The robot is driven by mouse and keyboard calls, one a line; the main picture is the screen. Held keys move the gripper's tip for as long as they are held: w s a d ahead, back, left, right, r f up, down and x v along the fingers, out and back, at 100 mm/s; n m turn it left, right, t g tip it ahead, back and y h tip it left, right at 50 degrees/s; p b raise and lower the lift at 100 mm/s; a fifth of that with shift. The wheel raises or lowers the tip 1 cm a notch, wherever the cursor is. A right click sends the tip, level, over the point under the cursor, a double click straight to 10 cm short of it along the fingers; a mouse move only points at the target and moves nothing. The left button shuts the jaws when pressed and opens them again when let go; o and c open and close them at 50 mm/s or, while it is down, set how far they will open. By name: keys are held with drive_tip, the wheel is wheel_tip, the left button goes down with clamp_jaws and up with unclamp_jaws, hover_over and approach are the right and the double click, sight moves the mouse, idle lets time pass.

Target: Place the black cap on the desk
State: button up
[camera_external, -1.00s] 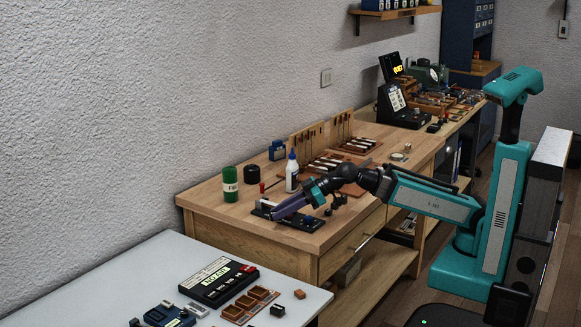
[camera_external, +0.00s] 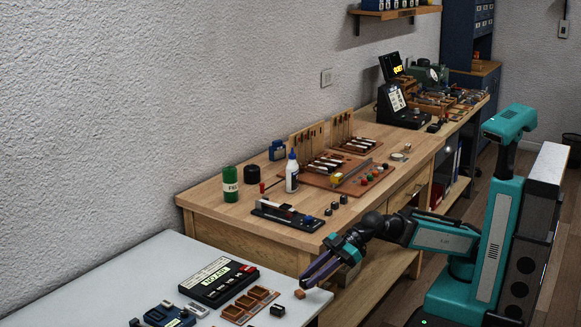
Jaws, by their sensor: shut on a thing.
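My gripper (camera_external: 308,282) is low at the right edge of the white-topped desk (camera_external: 110,275), with its purple fingers pointing down and left. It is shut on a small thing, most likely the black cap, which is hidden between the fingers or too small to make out. The fingertips are close to a small orange-brown block (camera_external: 299,294) on the desk; I cannot tell whether they touch it. A small black block (camera_external: 278,310) lies on the desk a little left of and below the fingertips.
The desk also holds a black label device (camera_external: 219,282), a wooden compartment tray (camera_external: 249,305) and a blue device (camera_external: 169,315). Its left part is bare. The wooden workbench (camera_external: 225,217) behind carries a green can (camera_external: 230,184), a white bottle (camera_external: 291,173) and small dark pieces (camera_external: 335,205).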

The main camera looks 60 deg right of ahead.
sight(269, 322)
drive_tip(key=shift+s+a+f+g+b, duration=0.1)
drive_tip(key=shift+s+a+f+b, duration=0.1)
drive_tip(key=shift+s, duration=0.35)
drive_tip(key=shift+s+a+f+g+b, duration=0.1)
drive_tip(key=shift+s+a+f, duration=0.15)
drive_tip(key=shift+s, duration=0.25)
drive_tip(key=shift+s+a+f+g+b, duration=0.1)
drive_tip(key=shift+s+a+f+b, duration=0.1)
drive_tip(key=shift+s, duration=0.35)
drive_tip(key=shift+w+a+f, duration=0.1)
drive_tip(key=shift+w+a, duration=0.3)
drive_tip(key=shift+a, duration=0.25)
drive_tip(key=shift+w+a+f, duration=0.1)
drive_tip(key=shift+w+a, duration=0.25)
drive_tip(key=shift+a, duration=0.25)
drive_tip(key=shift+a+r+p, duration=0.1)
drive_tip(key=shift+r+p, duration=0.15)
drive_tip(key=shift+p, duration=0.6)
drive_tip(key=p, duration=0.4)
drive_tip(key=w+a+p, duration=0.1)
drive_tip(key=p, duration=0.3)
drive_tip(key=shift+a+n, duration=0.3)
drive_tip(key=p, duration=0.8)
drive_tip(key=shift+w+a+f+p, duration=0.1)
drive_tip(key=shift+a+f+p, duration=0.05)
drive_tip(key=shift+p, duration=0.2)
